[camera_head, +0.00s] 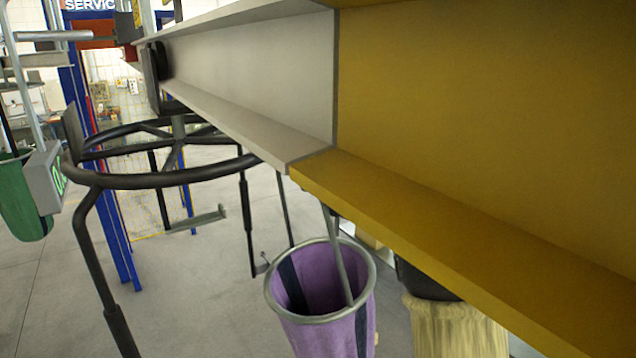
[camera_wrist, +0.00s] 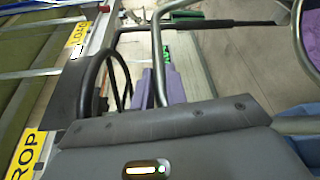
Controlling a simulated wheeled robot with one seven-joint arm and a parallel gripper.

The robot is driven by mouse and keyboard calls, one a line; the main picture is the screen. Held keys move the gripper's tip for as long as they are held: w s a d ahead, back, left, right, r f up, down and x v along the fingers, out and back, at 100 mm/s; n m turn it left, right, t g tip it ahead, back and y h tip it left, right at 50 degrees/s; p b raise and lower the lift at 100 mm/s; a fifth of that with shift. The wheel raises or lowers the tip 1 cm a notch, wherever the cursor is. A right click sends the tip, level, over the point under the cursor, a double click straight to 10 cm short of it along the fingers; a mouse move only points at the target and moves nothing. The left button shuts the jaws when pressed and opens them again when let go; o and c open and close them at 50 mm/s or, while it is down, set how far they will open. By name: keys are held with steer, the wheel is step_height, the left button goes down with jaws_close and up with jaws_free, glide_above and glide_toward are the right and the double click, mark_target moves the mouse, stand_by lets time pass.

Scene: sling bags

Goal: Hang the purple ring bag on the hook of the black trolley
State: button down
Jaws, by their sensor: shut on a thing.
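My gripper (camera_wrist: 160,88) shows in the wrist view, shut around a grey rod that looks like the bag's handle. In the head view I cannot make out the gripper. The black trolley (camera_head: 170,177) stands left of the bag, with a round frame and hanging arms with hook-like ends (camera_head: 202,220).
A grey and yellow beam (camera_head: 480,200) crosses the upper right and hides much. A green bag (camera_head: 28,205) hangs at the left beside a grey box with a green display. A tan bag (camera_head: 455,328) hangs at the lower right. Yellow lettered signs (camera_wrist: 25,155) line the wrist view's left. Floor is open below.

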steer(key=s+a+f+b, duration=0.1)
steer(key=s+a, duration=0.5)
steer(key=a, duration=0.3)
steer(key=s+a+f+b, duration=0.1)
steer(key=s+a, duration=0.4)
steer(key=a, duration=0.5)
steer(key=shift+s+f+b, duration=0.35)
steer(key=shift+f, duration=0.2)
stand_by(1.9)
